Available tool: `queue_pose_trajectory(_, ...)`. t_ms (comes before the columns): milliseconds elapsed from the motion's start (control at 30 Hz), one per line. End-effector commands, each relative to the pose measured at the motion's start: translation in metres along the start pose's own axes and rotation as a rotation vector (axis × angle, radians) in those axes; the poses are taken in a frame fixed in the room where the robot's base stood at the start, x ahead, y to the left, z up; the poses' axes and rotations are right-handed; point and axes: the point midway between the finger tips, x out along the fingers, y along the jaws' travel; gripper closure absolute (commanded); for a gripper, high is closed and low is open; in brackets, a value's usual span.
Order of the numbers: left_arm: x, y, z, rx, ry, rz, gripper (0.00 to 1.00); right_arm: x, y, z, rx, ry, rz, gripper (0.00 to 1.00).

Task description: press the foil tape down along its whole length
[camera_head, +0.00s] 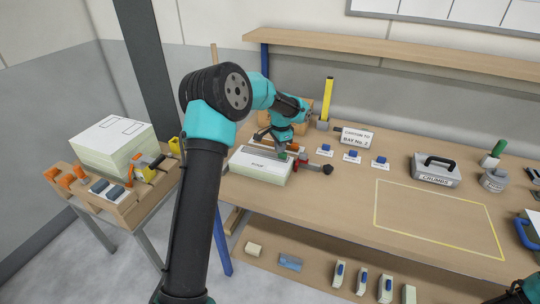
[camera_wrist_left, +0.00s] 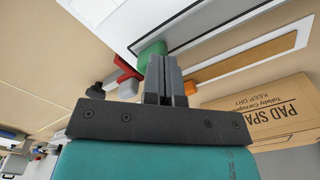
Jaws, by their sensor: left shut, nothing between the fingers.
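A pale block with a white, lettered top (camera_head: 262,166) lies at the left end of the bench. My left gripper (camera_head: 281,149) is over its far edge, pointing down. Contact between fingertips and surface cannot be told.
A red part (camera_wrist_left: 125,66) and black knob (camera_head: 327,169) sit beside the block. A cardboard box (camera_wrist_left: 265,115) stands close to the gripper. A trolley with stacked panels (camera_head: 113,140) stands left.

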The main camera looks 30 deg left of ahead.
Motion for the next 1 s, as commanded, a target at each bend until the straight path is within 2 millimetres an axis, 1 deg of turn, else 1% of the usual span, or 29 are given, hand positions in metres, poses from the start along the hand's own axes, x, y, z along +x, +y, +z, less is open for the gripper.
queue_pose_trajectory(567,0.001,0.001,0.0,0.0,-0.003,0.003,1.0,0.0,0.0,0.0,0.0,0.0,0.0,0.57)
queue_pose_trajectory(900,-0.024,0.0,0.0,0.001,0.0,0.001,1.0,0.0,0.0,0.0,0.0,0.0,0.0,0.57)
queue_pose_trajectory(1000,-0.028,0.0,0.0,0.001,-0.001,0.001,1.0,0.0,0.0,0.0,0.0,0.0,0.0,0.57)
